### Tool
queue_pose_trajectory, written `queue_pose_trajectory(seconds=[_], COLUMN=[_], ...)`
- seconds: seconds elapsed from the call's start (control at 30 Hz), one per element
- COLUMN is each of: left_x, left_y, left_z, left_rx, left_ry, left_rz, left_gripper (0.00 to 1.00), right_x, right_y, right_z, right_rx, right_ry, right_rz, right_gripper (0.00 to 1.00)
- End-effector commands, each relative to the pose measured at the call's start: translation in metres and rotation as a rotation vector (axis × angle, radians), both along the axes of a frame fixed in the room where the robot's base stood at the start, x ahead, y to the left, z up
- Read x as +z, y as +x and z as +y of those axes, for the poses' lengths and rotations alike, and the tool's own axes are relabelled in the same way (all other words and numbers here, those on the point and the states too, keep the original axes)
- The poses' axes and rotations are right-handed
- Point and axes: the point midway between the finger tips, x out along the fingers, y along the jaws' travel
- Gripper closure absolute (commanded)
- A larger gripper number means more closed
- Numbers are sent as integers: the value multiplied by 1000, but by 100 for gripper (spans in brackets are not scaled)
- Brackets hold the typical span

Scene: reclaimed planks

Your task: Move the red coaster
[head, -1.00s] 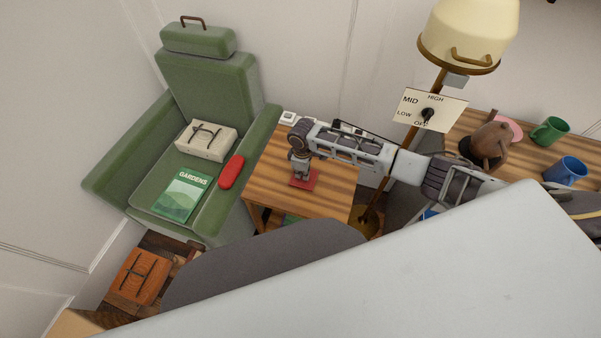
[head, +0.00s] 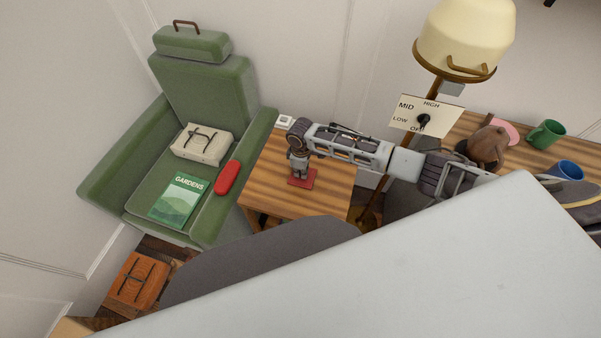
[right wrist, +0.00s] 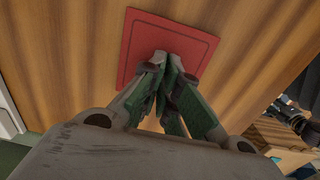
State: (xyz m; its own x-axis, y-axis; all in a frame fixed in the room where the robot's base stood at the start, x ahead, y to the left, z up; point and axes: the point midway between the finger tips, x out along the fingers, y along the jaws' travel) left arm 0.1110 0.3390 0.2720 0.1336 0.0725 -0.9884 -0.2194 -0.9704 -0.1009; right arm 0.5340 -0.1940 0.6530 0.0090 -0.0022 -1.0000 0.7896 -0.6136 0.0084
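The red coaster (head: 302,179) is a flat square lying on the striped wooden side table (head: 328,195) beside the green armchair. My right gripper (head: 299,176) points down over the middle of the coaster. In the right wrist view the coaster (right wrist: 140,45) lies flat beneath the fingertips. The fingers of my right gripper (right wrist: 172,62) are closed together, with their tips at the coaster's middle; I cannot tell whether they press on it. Nothing shows between the tips. My left gripper is not in view.
A white switch-like box (head: 284,121) sits at the table's back left corner. The armchair (head: 205,80) holds a green book (head: 179,199), a red case (head: 227,177) and a beige bundle (head: 202,145). A lamp (head: 464,40) with a dial sign (head: 425,115) stands to the right. The table's front is clear.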

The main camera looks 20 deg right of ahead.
Motion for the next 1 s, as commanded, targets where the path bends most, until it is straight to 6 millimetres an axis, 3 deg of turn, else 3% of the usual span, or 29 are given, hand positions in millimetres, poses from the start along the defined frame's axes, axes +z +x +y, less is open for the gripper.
queue_pose_trajectory(seconds=[0.13, 0.4, 0.6, 0.7, 1.0], left_x=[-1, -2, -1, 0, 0], left_y=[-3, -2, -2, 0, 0], left_z=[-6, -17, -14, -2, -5], left_rx=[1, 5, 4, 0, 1], left_ry=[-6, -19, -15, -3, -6], left_rz=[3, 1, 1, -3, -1], left_gripper=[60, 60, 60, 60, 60], right_x=[-8, -8, -7, -7, 8], right_y=[-6, -7, -7, -7, -4], right_z=[-4, -3, -2, -2, -1], right_rx=[-3, -2, -1, -1, -1], right_ry=[-9, -8, -6, -6, -1], right_rz=[12, 17, 18, 17, 11], right_gripper=[70, 70, 70, 70, 70])
